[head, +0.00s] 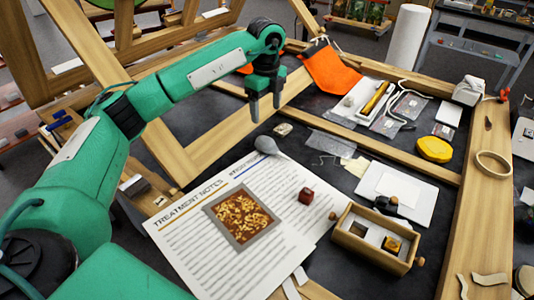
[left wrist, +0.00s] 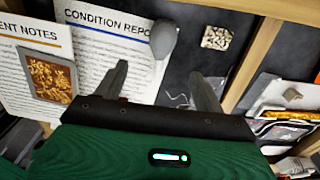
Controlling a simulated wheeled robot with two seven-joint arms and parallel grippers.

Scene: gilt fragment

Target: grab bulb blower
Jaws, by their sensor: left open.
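The bulb blower (head: 266,145) is a grey rounded bulb with a narrow tip. It lies at the upper right edge of the printed sheets in the head view. In the left wrist view the bulb blower (left wrist: 163,38) shows beyond my fingers, near the top middle. My left gripper (head: 264,115) points down above and behind the blower in the head view, apart from it. In the left wrist view its two fingers (left wrist: 160,85) are spread with nothing between them. My right gripper is in neither view.
Treatment notes (head: 195,235) with a gilt sample lie left of a dark red cube (head: 306,195). A wooden box (head: 373,238) stands at the right front. A yellow object (head: 434,149) and an orange cloth (head: 332,68) lie farther back. Wooden beams frame the dark surface.

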